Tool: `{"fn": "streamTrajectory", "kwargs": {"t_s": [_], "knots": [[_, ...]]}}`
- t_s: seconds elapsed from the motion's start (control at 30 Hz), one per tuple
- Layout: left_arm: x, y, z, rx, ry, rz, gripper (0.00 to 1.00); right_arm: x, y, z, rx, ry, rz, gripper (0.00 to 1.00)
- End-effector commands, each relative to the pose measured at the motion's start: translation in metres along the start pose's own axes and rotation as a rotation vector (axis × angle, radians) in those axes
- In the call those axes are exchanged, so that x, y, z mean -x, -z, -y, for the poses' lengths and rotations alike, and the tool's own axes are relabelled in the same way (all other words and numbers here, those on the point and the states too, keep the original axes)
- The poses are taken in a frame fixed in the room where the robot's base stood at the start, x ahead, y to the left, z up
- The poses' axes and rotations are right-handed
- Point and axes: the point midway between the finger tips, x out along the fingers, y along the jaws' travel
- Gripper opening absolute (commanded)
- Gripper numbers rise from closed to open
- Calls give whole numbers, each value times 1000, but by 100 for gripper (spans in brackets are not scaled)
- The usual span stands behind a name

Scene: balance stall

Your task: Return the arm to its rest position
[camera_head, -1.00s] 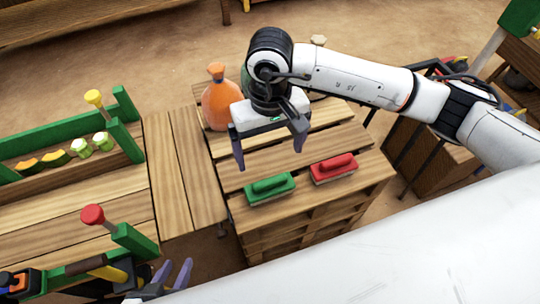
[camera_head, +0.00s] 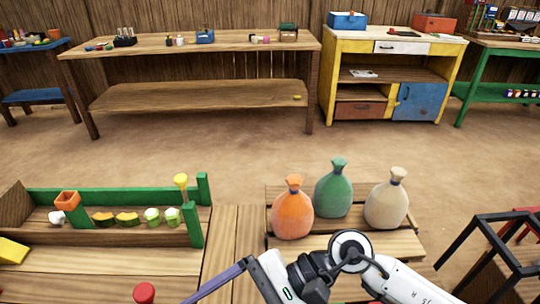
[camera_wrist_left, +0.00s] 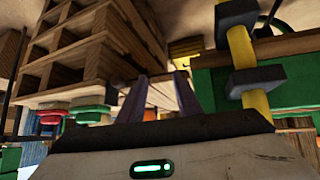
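My right gripper (camera_head: 215,281) is at the bottom of the head view, its arm coming in from the lower right. One purple finger shows, pointing down-left; the other is hidden or out of frame, so its opening cannot be judged. No object shows in the visible part. My left gripper (camera_wrist_left: 160,82) shows only in the left wrist view. Its two purple fingers stand apart with nothing visible between them.
Orange (camera_head: 293,212), green (camera_head: 334,190) and beige (camera_head: 386,205) sacks stand on the pallet. The stall with green boards (camera_head: 110,195) is at left. Green (camera_wrist_left: 90,113) and red (camera_wrist_left: 50,117) blocks show in the wrist view. Open floor lies beyond.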

Motion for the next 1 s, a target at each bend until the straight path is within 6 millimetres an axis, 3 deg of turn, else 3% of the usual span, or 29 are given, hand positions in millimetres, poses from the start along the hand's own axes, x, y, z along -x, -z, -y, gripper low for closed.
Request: {"fn": "streamTrajectory", "kwargs": {"t_s": [0.03,0.1,0.17,0.2,0.27,0.3,0.37,0.47,0.53,0.57,0.7,0.8,0.9,1.0], "knots": [[1,1,0,0,0,0,31,-6,-30,18,-200,135,168,93],[2,1,0,1,0,0,31,7,-56,51,-508,314,403,93],[2,1,0,1,1,1,31,30,-62,77,-787,448,612,93],[2,1,0,2,1,1,31,49,-55,90,-979,530,754,93],[3,1,0,2,1,2,31,79,-32,102,-1271,642,974,93],[3,1,1,2,1,2,31,99,-8,102,-1466,709,1128,93],[3,1,1,3,2,3,31,122,31,92,-1731,793,1346,93],[4,1,1,3,2,4,31,143,94,54,-2092,901,1676,93],[4,1,1,3,3,4,31,147,133,16,-2303,963,1898,93],[4,1,2,3,3,5,31,147,148,-2,2210,-916,-1848,93],[5,1,2,2,4,7,31,132,198,-92,1768,-721,-1607,93],[5,1,2,2,4,8,31,116,214,-150,1514,-623,-1474,93],[5,0,2,3,5,9,31,101,219,-192,1331,-557,-1381,93],[5,0,3,3,5,10,31,93,219,-213,1238,-526,-1334,93]]}}
